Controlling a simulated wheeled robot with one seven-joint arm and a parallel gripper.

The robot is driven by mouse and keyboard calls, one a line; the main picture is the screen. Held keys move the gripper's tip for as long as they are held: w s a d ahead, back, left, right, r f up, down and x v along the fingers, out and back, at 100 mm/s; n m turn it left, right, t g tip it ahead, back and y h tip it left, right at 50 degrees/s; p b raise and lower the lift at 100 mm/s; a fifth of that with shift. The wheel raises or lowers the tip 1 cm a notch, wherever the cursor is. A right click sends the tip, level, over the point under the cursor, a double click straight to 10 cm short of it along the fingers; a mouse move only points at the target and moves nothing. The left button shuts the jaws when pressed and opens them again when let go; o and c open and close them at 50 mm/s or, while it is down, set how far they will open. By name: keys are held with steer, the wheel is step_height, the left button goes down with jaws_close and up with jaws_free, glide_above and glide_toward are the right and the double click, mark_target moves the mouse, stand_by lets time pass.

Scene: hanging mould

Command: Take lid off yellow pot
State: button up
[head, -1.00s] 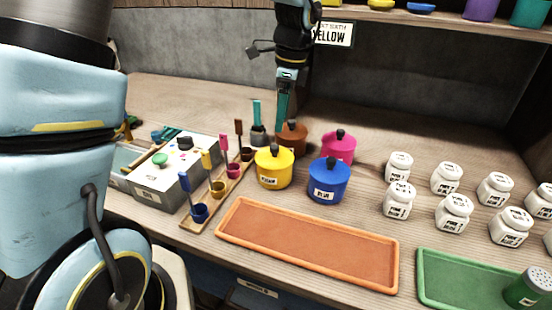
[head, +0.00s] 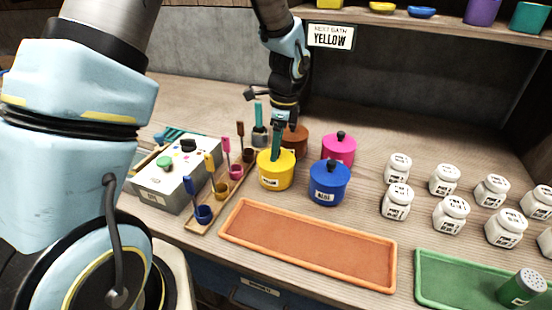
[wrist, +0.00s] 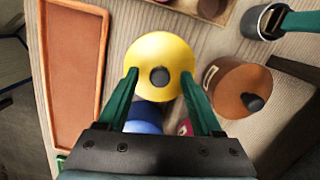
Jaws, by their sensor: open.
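The yellow pot (head: 276,174) stands on the wooden bench with its yellow lid (wrist: 160,52) on. In the wrist view the lid's dark round knob (wrist: 159,76) lies between the two green fingers of my gripper (wrist: 160,74). The fingers are apart, one on each side of the knob, and not closed on it. In the head view my gripper (head: 276,152) points down over the yellow pot and hides the knob. I cannot tell whether the fingertips touch the lid.
A brown pot (head: 296,139) stands close behind, with a pink pot (head: 339,148) and a blue pot (head: 329,187) to the right. A rack of coloured ladles (head: 221,191) is on the left. An orange tray (head: 308,246) lies in front. A sign (head: 331,37) reads "NEXT BATH YELLOW".

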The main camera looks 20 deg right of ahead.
jaws_close()
stand_by(0.3)
stand_by(1.0)
